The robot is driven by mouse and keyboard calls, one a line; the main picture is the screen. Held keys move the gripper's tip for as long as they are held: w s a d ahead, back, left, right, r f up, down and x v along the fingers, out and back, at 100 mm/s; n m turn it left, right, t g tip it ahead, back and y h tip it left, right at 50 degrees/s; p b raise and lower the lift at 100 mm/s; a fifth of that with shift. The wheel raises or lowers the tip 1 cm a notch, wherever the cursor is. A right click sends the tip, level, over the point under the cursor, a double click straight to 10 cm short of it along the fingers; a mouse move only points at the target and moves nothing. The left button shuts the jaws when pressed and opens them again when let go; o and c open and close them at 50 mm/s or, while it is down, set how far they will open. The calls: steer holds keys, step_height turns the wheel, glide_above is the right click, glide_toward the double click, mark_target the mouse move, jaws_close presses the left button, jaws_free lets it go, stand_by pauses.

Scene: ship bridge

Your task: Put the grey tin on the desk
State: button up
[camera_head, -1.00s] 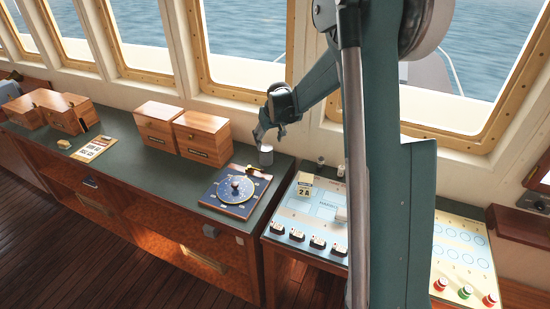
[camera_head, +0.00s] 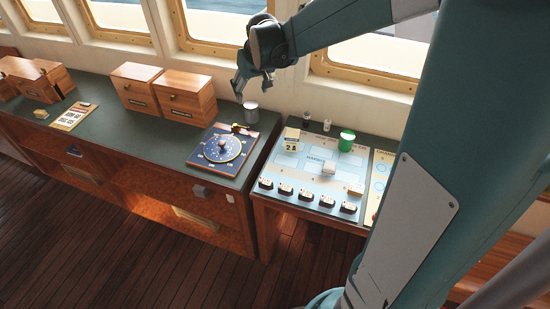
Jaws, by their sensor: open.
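The grey tin (camera_head: 251,114) stands upright on the green-topped desk (camera_head: 110,135), near the desk's back right corner. My gripper (camera_head: 239,94) is open and empty, just above and to the left of the tin in the picture. Its fingers appear apart from the tin. The tin's whole near side shows.
A blue dial board (camera_head: 222,150) lies in front of the tin. Two wooden boxes (camera_head: 186,97) stand to the left.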

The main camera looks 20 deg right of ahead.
steer(key=s+a+r, duration=0.2)
steer(key=s, duration=0.7)
steer(key=s+a+r+t, duration=0.1)
steer(key=s+a+r, duration=0.1)
steer(key=s, duration=0.6)
steer(key=s+a+r, duration=0.2)
steer(key=s+r, duration=0.1)
steer(key=s, duration=0.6)
steer(key=s+a+f+t, duration=0.1)
steer(key=s+f, duration=0.2)
steer(key=s, duration=0.7)
steer(key=shift+a+f, duration=0.3)
